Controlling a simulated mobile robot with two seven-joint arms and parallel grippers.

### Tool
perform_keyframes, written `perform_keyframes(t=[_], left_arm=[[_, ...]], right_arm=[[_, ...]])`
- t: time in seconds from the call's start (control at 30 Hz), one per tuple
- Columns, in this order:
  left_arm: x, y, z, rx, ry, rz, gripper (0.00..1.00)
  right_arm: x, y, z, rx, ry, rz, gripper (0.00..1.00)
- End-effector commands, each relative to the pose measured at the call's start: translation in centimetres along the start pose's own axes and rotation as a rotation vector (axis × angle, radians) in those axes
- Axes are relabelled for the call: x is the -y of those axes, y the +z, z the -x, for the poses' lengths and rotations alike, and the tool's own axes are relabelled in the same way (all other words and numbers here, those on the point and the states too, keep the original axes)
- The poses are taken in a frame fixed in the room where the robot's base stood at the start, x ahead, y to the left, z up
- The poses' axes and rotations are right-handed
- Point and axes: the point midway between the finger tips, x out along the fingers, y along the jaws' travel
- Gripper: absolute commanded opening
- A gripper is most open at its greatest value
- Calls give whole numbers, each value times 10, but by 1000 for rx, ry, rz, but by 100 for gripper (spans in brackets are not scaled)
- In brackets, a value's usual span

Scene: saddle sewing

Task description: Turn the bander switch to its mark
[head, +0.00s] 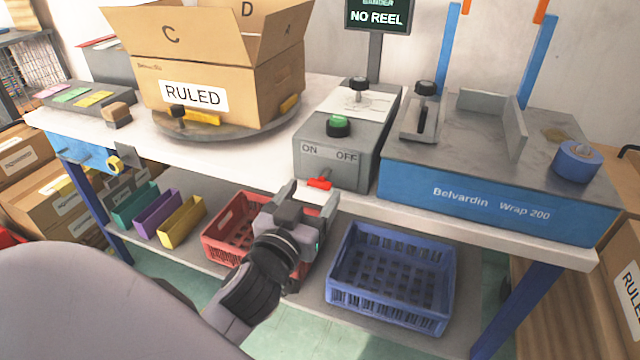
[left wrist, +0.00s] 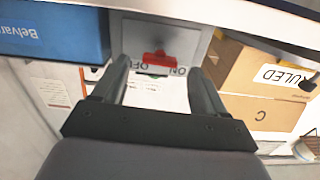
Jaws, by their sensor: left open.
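The switch (head: 319,183) is a small red handle low on the front of a grey box (head: 350,172), below the printed words ON and OFF (head: 329,152). My left gripper (head: 309,197) is open in front of the box, its fingers pointing at the switch. In the left wrist view, the red switch (left wrist: 158,60) shows between the two spread fingertips (left wrist: 160,70), with a gap on each side. The handle hides part of the labels there. I cannot tell exactly which label it points to. My right gripper is out of view.
A carton marked RULED (head: 220,75) sits on a turntable at left. Red (head: 225,222) and blue (head: 390,275) crates stand on the shelf below.

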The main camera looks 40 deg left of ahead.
Motion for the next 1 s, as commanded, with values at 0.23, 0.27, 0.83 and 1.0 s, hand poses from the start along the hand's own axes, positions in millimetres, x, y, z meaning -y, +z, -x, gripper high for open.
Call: perform_keyframes(t=[0.23, 0.27, 0.83, 1.0], left_arm=[[0, 0, -32, -1, 2, -3, 72], [0, 0, -35, 0, 2, -3, 72], [0, 1, -47, 2, 2, -1, 46], [0, 1, -47, 2, 2, -1, 16]], right_arm=[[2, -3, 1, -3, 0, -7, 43], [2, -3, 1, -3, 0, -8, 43], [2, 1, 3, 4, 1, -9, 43], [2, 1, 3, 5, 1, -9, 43]])
